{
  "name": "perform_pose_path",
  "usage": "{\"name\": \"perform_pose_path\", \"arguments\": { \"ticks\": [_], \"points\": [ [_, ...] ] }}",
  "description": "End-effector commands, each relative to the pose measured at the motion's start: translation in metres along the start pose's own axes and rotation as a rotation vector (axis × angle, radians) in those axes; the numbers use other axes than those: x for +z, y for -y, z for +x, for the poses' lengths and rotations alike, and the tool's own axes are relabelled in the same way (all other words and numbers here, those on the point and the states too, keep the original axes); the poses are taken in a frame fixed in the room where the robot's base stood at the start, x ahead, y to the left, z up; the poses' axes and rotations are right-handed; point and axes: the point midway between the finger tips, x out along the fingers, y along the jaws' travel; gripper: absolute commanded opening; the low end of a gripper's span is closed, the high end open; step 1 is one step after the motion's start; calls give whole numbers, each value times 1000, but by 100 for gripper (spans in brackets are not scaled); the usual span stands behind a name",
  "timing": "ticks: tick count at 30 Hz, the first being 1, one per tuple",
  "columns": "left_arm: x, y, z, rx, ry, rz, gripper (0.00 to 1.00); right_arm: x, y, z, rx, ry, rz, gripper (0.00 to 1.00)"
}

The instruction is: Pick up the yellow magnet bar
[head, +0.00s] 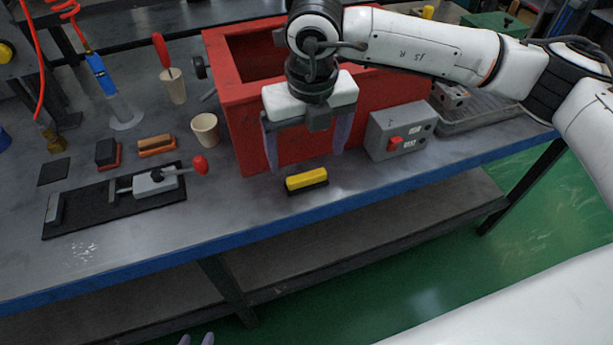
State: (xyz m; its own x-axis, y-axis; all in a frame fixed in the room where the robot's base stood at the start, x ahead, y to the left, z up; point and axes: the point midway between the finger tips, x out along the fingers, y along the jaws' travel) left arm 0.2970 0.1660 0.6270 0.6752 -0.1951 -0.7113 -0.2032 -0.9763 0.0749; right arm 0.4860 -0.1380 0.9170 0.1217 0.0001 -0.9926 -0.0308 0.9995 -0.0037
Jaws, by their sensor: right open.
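The yellow magnet bar (306,178) lies on the workbench near its front edge, in front of the red box. It has a yellow upper part on a black base. My right gripper (306,160) is open above the bar, its two fingers pointing down and spread wider than the bar is long. Nothing is between its fingers, and the bar appears just below the fingertips.
The red box (240,120) stands right behind the bar. A grey switch box (398,130) is to the right. A clamp with a red knob (155,182) on a black plate, a beige cup (205,128) and brushes (156,145) are to the left. The blue front edge (350,198) is close.

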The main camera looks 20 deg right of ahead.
Motion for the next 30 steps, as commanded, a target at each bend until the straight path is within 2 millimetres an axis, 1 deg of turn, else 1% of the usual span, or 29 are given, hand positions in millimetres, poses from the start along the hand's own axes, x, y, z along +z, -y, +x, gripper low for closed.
{"name": "perform_pose_path", "arguments": {
  "ticks": [1,5,7,12,15,18,23,24,25,29,30],
  "points": [
    [0,0,-1,0,2,0,31,-1,0,5,1,-2,-1,86],
    [0,0,-2,0,3,-1,31,-1,0,13,1,-2,-2,86],
    [-1,0,-4,0,3,-1,31,-2,1,21,2,-3,-2,86],
    [-4,1,-7,-2,1,-3,31,-5,3,48,2,-5,-1,86],
    [-4,1,-7,-2,0,-3,31,-5,2,58,3,-2,-2,86],
    [-4,1,-7,-3,1,-3,31,-5,2,62,3,-2,-2,86],
    [-3,2,-7,-4,2,-3,31,-5,2,63,4,-2,-2,86],
    [-3,2,-7,-4,2,-3,31,-5,2,62,4,-2,-3,84],
    [-3,2,-7,-4,3,-3,31,-5,2,62,4,-2,-3,79],
    [-3,2,-7,-4,4,-3,31,-5,2,62,4,-2,-3,57],
    [-3,2,-7,-4,4,-2,31,-5,2,62,4,-2,-3,50]
  ]
}}
